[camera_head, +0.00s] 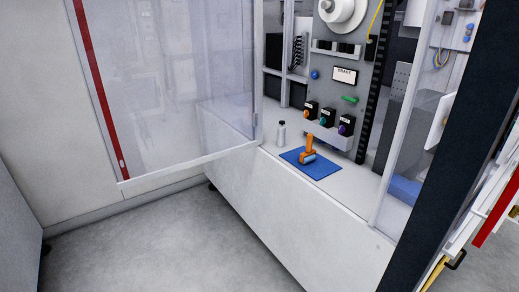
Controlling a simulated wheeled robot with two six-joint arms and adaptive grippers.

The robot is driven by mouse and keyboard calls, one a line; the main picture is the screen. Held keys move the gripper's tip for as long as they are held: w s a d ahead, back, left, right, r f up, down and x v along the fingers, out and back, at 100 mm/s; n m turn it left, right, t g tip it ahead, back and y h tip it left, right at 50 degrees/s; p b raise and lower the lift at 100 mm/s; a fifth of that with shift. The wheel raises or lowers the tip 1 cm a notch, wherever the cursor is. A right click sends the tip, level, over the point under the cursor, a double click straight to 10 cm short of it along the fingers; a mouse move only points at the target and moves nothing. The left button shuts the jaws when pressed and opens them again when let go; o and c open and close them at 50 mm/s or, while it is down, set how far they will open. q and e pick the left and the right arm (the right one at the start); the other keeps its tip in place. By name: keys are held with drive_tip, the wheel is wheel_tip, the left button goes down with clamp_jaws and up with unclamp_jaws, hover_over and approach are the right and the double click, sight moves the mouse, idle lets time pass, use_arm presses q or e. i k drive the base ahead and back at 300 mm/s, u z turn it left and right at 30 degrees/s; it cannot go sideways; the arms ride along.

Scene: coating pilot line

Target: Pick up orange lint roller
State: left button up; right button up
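The orange lint roller (308,150) rests on a blue mat (322,169) on a white ledge inside the machine cabinet. Its handle points up and back, and its pale roller end is toward the front. Nothing is touching it from my side. Neither of my grippers shows in the head view.
A white bottle (281,133) stands left of the mat. Behind it are several small dark boxes with coloured knobs (328,118). A transparent door panel (165,80) stands open at left. A dark post (455,150) bounds the right. Grey floor (150,245) is clear in front.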

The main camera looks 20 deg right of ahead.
sight(306, 157)
drive_tip(key=u, duration=0.45)
drive_tip(key=i, duration=0.8)
drive_tip(key=z, duration=0.5)
drive_tip(key=i, duration=0.7)
drive_tip(key=z, duration=0.65)
